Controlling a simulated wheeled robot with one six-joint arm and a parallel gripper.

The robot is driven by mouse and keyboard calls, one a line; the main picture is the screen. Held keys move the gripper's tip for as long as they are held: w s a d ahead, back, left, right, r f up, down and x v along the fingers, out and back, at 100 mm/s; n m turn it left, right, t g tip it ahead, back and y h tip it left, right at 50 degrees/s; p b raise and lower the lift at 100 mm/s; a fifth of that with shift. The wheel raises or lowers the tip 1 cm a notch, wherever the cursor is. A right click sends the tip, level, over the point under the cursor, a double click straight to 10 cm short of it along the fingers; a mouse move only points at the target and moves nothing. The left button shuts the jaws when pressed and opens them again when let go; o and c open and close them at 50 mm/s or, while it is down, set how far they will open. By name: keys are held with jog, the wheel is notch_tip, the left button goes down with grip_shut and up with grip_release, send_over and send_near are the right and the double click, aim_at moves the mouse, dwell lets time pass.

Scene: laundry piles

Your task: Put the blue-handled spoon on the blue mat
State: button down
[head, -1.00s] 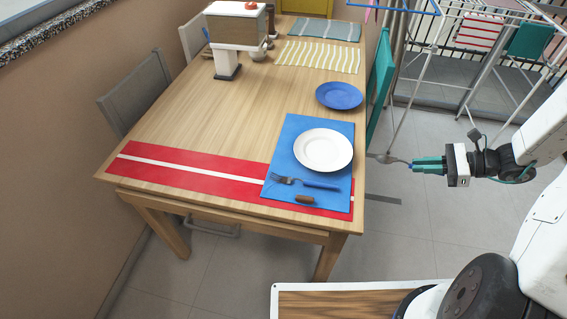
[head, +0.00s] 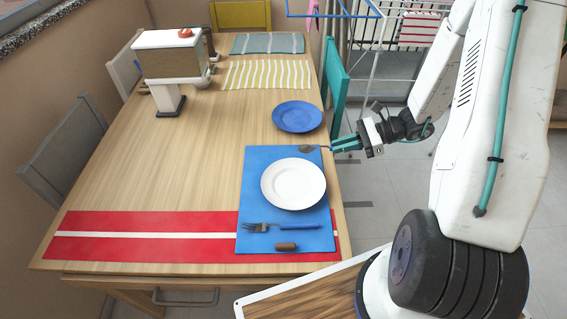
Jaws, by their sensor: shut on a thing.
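The blue mat (head: 256,178) lies at the near right part of the wooden table. A white plate (head: 293,184) and a fork with a blue handle (head: 285,227) lie on it, with a small brown object (head: 286,246) by its near edge. My gripper (head: 343,145) has teal fingers shut on the spoon (head: 310,148). The spoon's grey bowl points left, over the far right corner of the mat. Its handle is mostly hidden between the fingers. I cannot tell whether the spoon touches the mat.
A blue plate (head: 297,116) lies just beyond the mat. A red runner with a white stripe (head: 150,224) runs under the mat. A teal chair (head: 334,80) stands at the table's right side, close to my gripper. The table's left middle is bare.

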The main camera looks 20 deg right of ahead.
send_over(292, 154)
jog(key=shift+s+f, duration=0.1)
jog(key=shift+f, duration=2.35)
jog(key=shift+f, duration=0.1)
jog(key=c, duration=1.7)
grip_release()
jog(key=shift+c, duration=0.2)
